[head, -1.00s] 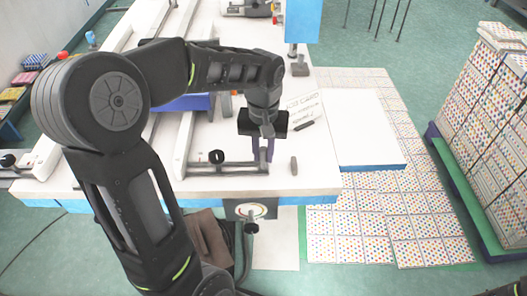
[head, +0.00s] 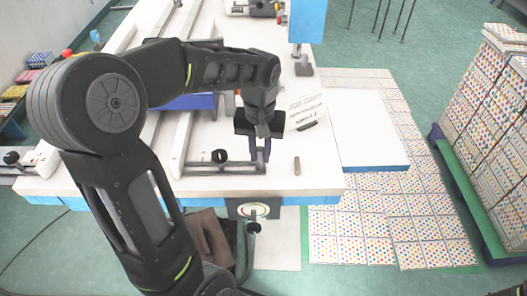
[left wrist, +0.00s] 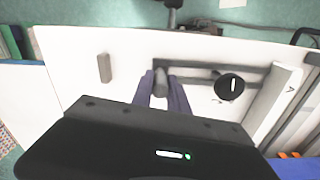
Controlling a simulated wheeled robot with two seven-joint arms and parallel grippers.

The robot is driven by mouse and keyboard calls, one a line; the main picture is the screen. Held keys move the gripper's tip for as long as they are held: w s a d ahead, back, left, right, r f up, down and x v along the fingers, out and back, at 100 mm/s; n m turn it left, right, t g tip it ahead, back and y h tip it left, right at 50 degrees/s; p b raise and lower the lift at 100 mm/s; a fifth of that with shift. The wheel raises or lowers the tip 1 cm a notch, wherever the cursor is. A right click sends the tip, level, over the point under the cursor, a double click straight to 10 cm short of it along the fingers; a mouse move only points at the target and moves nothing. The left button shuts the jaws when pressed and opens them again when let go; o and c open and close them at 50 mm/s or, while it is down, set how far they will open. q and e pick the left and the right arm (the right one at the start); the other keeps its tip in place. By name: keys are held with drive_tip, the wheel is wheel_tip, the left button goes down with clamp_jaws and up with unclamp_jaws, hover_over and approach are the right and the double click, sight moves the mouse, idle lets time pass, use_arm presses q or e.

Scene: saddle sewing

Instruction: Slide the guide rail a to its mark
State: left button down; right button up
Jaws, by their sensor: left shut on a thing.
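Guide rail a appears to be the grey flat bar (head: 215,170) with a black round knob (head: 219,156) at the front of the white table. It also shows in the left wrist view, with its knob (left wrist: 229,86) right of my fingers. My left gripper (head: 260,155) points down at the bar's right end, shut on a small grey upright post (left wrist: 161,84) there. A separate short grey peg (head: 297,166) stands on the table to the right, apart from the gripper. My right gripper is not in view.
A long white beam (head: 184,138) runs back from the bar's left end. A white panel with a blue edge (head: 365,130) lies right of the table, near a paper and a small dark item (head: 307,125). Stacked dotted boxes (head: 490,130) stand far right. The tabletop around the peg is clear.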

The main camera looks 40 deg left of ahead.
use_arm(q)
drive_tip(key=c, duration=1.3)
unclamp_jaws()
drive_tip(key=shift+r, duration=0.1)
wheel_tip(320, 180, up, 8)
drive_tip(key=shift+f, duration=0.15)
